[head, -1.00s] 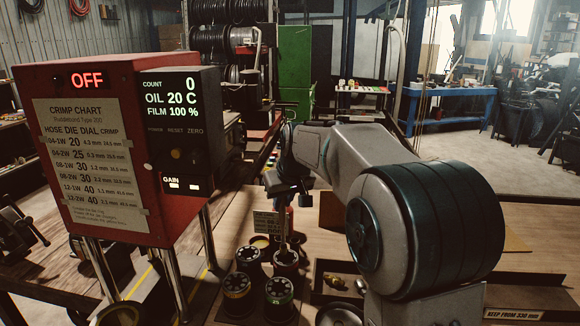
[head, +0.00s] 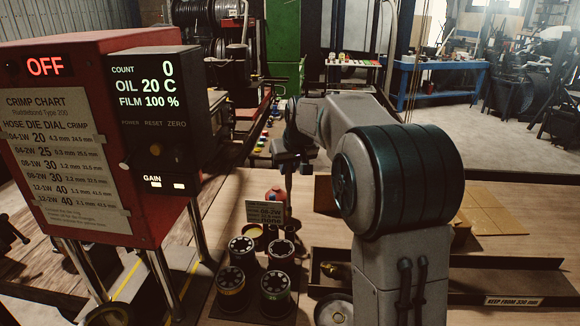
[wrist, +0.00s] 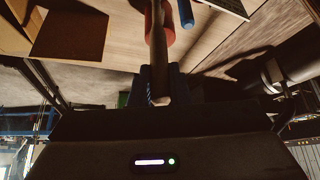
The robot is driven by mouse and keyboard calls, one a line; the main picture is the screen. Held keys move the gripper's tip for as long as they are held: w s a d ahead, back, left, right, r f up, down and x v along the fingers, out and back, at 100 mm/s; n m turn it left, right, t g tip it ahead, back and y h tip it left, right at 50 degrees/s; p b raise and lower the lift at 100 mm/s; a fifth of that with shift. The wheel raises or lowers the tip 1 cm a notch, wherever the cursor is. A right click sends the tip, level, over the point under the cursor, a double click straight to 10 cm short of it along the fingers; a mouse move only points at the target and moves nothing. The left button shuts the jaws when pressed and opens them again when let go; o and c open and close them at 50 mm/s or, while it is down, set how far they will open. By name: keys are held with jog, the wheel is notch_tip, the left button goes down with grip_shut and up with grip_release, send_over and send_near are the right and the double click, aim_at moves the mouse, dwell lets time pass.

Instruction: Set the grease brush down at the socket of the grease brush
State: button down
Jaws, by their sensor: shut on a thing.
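My gripper (head: 290,166) is shut on the grease brush and holds it above the bench in the head view. The brush handle (head: 289,190) hangs down, thin and dark there. In the wrist view a tan wooden handle (wrist: 157,45) is between the blue fingers of my gripper (wrist: 158,84), pointing away from the wrist. The brush's bristle end is not clearly visible. A red rounded thing (head: 275,193) stands behind the brush and also shows in the wrist view (wrist: 166,22). I cannot make out the brush's socket for certain.
Several black dies (head: 276,286) stand close together below the brush, with a small sign (head: 265,212) and a yellow-filled tin (head: 254,231) behind them. The red crimper (head: 80,150) stands left. A dark tray (head: 470,285) lies right. Some bench is bare.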

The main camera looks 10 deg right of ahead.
aim_at(290, 207)
notch_tip(290, 207, down, 11)
jog(key=b, duration=0.8)
jog(key=shift+d+f+b, duration=0.1)
jog(key=shift+b, duration=0.3)
jog(key=shift+f, duration=0.3)
jog(key=c, duration=1.3)
grip_release()
jog(key=shift+d, duration=0.1)
jog(key=b+v, duration=0.1)
jog(key=v, duration=1.3)
jog(key=shift+b, duration=0.3)
